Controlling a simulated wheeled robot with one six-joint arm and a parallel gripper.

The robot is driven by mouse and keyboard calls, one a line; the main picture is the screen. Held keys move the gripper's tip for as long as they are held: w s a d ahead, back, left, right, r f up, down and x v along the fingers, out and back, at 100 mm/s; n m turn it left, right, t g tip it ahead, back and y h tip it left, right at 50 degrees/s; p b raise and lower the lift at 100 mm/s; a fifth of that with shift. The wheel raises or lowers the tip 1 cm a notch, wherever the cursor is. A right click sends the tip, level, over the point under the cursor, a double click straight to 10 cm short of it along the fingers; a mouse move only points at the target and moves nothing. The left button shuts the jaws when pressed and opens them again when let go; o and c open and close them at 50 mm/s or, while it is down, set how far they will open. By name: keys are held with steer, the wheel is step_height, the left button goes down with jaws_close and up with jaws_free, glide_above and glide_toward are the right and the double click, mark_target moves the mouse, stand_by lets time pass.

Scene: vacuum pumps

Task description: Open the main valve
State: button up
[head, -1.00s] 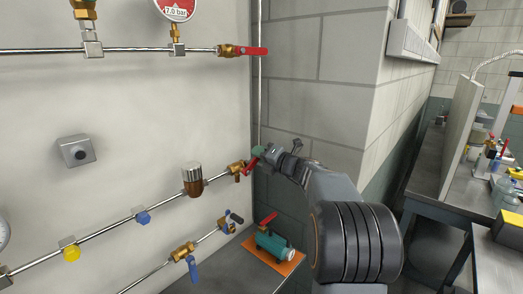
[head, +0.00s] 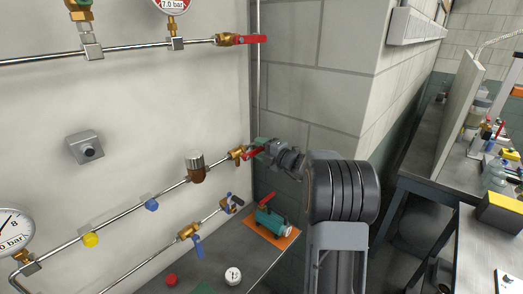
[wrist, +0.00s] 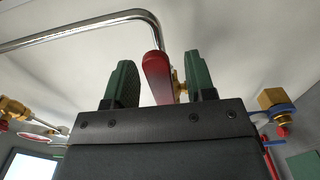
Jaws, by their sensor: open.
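A brass valve with a red lever handle (head: 249,155) sits at the right end of the middle pipe on the light panel. My gripper (head: 262,147) is at this valve, partly covering it in the head view. In the wrist view, the red handle (wrist: 157,78) stands between my two green-padded fingers (wrist: 163,84), which are open. A gap shows between the handle and the left finger. Brass shows between the handle and the right finger. Another red-handled valve (head: 240,39) is on the upper pipe, its lever lying along the pipe. The frames do not label which valve is the main one.
A lower pipe carries a blue-handled valve (head: 196,242). A green pump-like device with a red lever (head: 270,220) stands on an orange plate on the bench below. A block wall corner (head: 320,70) is close to my arm. A cluttered workbench (head: 430,190) is at right.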

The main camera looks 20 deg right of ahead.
steer(key=shift+s+d, duration=0.1)
steer(key=shift+s, duration=0.05)
steer(key=shift+v, duration=0.85)
steer(key=shift+v, duration=3)
